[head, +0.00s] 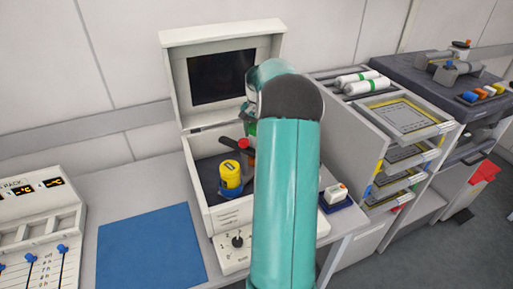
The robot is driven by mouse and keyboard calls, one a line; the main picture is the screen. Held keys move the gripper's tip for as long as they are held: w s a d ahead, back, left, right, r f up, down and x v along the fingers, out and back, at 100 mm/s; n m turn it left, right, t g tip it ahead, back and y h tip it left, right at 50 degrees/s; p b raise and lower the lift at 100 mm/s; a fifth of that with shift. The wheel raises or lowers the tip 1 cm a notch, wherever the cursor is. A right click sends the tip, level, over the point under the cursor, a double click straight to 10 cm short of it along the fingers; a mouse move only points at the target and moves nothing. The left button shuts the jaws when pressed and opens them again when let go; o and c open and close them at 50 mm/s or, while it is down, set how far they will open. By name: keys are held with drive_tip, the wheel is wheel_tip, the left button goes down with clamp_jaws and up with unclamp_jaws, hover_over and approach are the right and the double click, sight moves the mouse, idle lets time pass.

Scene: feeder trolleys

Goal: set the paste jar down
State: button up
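A yellow jar (231,172), which looks like the paste jar, stands in a blue cup inside the open white machine (207,207). It looks upright, with a dark mark on its side. My teal arm covers the right part of the machine. My gripper (250,130) is mostly hidden behind the arm, above the back of the machine's bay and to the right of the jar, apart from it in the picture. I cannot see its fingertips clearly, nor whether it holds anything. A dark bar (235,146) and an orange-red piece (249,155) show just below it.
The machine's raised lid (180,75) with a dark panel stands behind. A blue mat (150,250) lies clear at front left. A control panel with blue sliders (40,245) is at far left. A rack of trays (400,118) stands right, beside a dark feeder unit (470,85).

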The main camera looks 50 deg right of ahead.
drive_tip(key=shift+s+f, duration=0.1)
drive_tip(key=shift+f, duration=2.6)
drive_tip(key=shift+f, duration=0.1)
drive_tip(key=o, duration=1.4)
drive_tip(key=shift+f, duration=0.1)
drive_tip(key=shift+c, duration=0.2)
